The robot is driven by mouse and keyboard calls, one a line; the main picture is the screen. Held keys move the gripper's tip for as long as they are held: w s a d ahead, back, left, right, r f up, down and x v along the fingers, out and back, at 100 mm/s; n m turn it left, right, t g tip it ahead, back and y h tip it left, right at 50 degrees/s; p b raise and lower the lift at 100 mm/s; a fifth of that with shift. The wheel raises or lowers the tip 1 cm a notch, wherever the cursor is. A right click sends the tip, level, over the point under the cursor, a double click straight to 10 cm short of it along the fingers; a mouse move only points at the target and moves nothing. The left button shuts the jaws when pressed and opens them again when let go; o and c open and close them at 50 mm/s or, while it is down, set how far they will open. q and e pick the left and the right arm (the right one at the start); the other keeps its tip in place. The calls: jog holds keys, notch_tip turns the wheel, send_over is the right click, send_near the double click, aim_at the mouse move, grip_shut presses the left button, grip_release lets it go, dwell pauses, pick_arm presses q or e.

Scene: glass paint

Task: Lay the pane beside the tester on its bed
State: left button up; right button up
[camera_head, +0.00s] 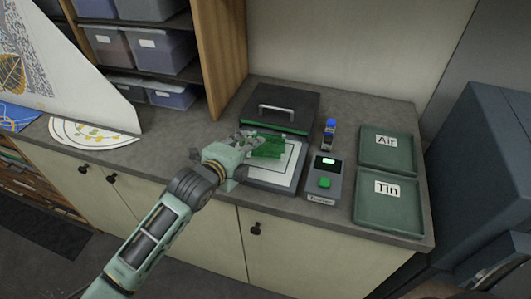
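A translucent green pane (268,148) is over the back part of the white bed (270,180). My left gripper (248,145) is at the pane's left edge and appears shut on it. Its fingers are small and partly hidden, and I cannot tell whether the pane touches the bed. The tester (323,183) is a grey box with a lit display and a green button, just right of the bed. A dark lid (287,101) with a metal handle stands open behind the bed. My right gripper is not in view.
Two green trays, Air (386,160) and Tin (389,215), lie at the right of the counter. A small blue-topped item (329,134) stands behind the tester. A wooden shelf side (223,55) rises at the back left. Patterned sheets (92,134) lie at the left.

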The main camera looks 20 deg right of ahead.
pick_arm(q)
jog(key=shift+s+a+r+p, duration=0.25)
jog(key=shift+r+p, duration=0.1)
jog(key=shift+p, duration=0.15)
jog(key=p+v, duration=0.5)
jog(key=v, duration=0.1)
jog(key=shift+s+a+p, duration=0.3)
jog(key=shift+s+a, duration=0.15)
jog(key=shift+r, duration=0.1)
notch_tip(320, 180, up, 7)
jog(key=s+a, duration=0.2)
